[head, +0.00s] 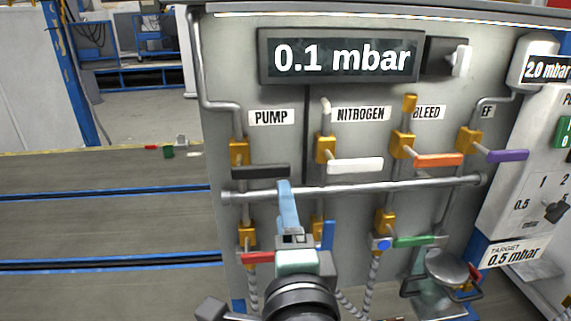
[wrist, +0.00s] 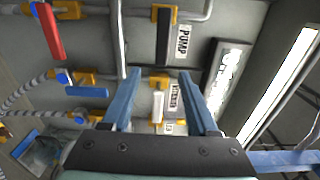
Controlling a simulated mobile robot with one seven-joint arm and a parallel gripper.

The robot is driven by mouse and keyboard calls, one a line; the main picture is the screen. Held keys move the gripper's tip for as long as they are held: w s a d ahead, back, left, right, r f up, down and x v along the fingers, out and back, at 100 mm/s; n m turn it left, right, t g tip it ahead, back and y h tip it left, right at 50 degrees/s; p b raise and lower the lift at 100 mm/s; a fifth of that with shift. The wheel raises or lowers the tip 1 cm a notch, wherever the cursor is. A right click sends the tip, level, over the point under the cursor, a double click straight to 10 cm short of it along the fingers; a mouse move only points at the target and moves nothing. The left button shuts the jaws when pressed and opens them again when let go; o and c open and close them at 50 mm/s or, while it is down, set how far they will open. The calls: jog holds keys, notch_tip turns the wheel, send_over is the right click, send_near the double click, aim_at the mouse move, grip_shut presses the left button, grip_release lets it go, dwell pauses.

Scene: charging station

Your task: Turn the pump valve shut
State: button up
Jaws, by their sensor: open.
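The pump valve has a black lever handle (head: 262,171) and a yellow body (head: 239,152), below the PUMP label (head: 271,117). Its handle lies level, pointing right. My gripper (head: 285,184) is in front of the panel, its blue fingertip by the handle's free end in the head view. In the wrist view my gripper (wrist: 158,74) is open with nothing between its fingers. The black handle (wrist: 163,38) shows just beyond the fingertips, roughly centred between them. I cannot tell how far it is from them. The second finger is hidden in the head view.
A grey rail (head: 360,188) crosses the panel just below the upper handles. The white nitrogen handle (head: 355,165) is right of the pump handle; orange (head: 438,160) and purple (head: 507,156) handles lie further right. A red handle (head: 257,258) is below. The display (head: 342,58) reads 0.1 mbar.

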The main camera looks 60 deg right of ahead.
jog(key=p+v, duration=0.2)
jog(key=p, duration=0.2)
jog(key=shift+w+r, duration=0.1)
dwell(0.6)
jog(key=shift+w, duration=0.1)
